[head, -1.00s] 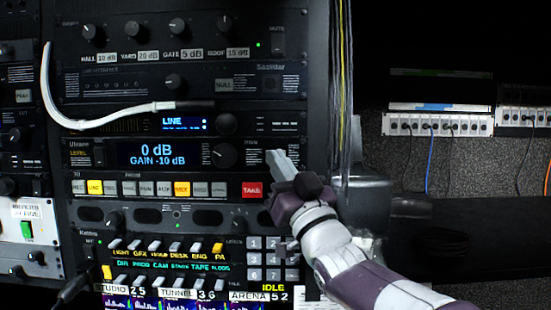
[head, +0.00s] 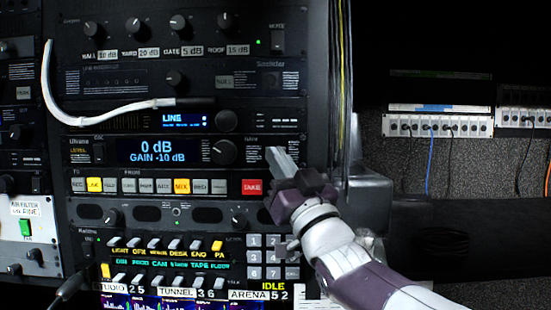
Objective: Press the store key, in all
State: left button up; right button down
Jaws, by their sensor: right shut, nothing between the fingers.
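My right gripper (head: 280,160) is shut and empty. It is in front of the right edge of the rack, beside the unit whose display (head: 157,151) reads "0 dB GAIN -10 dB". The large knob (head: 223,151) of that unit is left of my fingertips. A key row below has grey keys, lit yellow keys (head: 181,186) and a red TAKE key (head: 251,187), just below left of the fingers. I cannot make out a key marked store. Whether the fingertips touch the panel is unclear. My left gripper is not in view.
A white cable (head: 110,117) loops across the rack's left side to a plug by the LINE display (head: 184,120). Thin cables (head: 345,90) hang along the rack's right edge. A patch strip (head: 438,126) is on the right wall.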

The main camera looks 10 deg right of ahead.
jog(key=s+b, duration=0.1)
jog(key=s, duration=0.1)
jog(key=s+a+b, duration=0.1)
jog(key=s+b, duration=0.1)
jog(key=shift+s+b, duration=0.3)
jog(key=shift+s, duration=0.1)
dwell(0.6)
